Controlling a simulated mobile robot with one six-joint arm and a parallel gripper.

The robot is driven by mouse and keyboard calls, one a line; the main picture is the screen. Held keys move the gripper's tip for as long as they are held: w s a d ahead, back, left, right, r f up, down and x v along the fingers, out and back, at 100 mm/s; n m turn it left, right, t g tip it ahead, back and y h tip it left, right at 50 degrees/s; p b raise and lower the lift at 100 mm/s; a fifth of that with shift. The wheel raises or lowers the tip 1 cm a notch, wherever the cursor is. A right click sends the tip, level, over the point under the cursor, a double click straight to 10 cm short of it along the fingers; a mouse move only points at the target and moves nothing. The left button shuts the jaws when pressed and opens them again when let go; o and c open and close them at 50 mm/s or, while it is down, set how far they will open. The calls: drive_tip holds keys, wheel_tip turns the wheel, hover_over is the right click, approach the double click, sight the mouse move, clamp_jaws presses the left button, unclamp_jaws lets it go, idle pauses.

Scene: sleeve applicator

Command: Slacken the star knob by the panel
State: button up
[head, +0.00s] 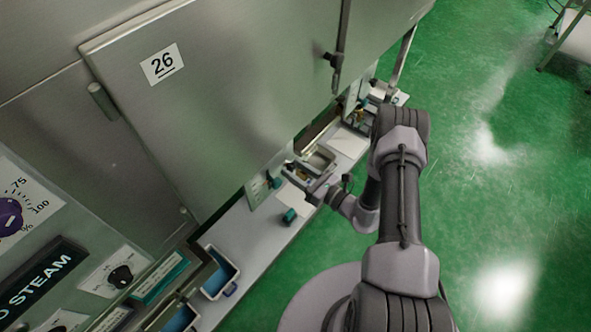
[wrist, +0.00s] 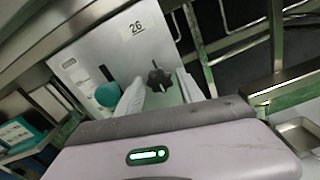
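In the wrist view a dark star knob (wrist: 159,79) sticks out from a pale upright panel (wrist: 95,50) marked 26. My gripper (wrist: 158,90) is open, with one pale finger to the left of the star knob and one to the right. I cannot tell how far the fingertips are from the knob. A teal round knob (wrist: 108,95) is just left of the left finger. In the head view my gripper (head: 299,173) is low beside the machine, near the panel (head: 255,190). The star knob cannot be made out there.
A large steel door (head: 220,90) labelled 26 stands above the narrow ledge (head: 255,235). A teal knob (head: 289,215) and blue-lined bins (head: 219,275) are along the ledge. Metal frame bars (wrist: 245,40) are right of the panel. Green floor (head: 490,200) is open at right.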

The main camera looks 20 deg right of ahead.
drive_tip(key=shift+o, duration=0.4)
drive_tip(key=shift+s+d, duration=0.25)
drive_tip(key=shift+s, duration=0.05)
drive_tip(key=p+v, duration=0.3)
drive_tip(key=v, duration=1.3)
drive_tip(key=shift+s+d+p, duration=0.2)
drive_tip(key=shift+s+p, duration=0.1)
drive_tip(key=shift+p, duration=0.1)
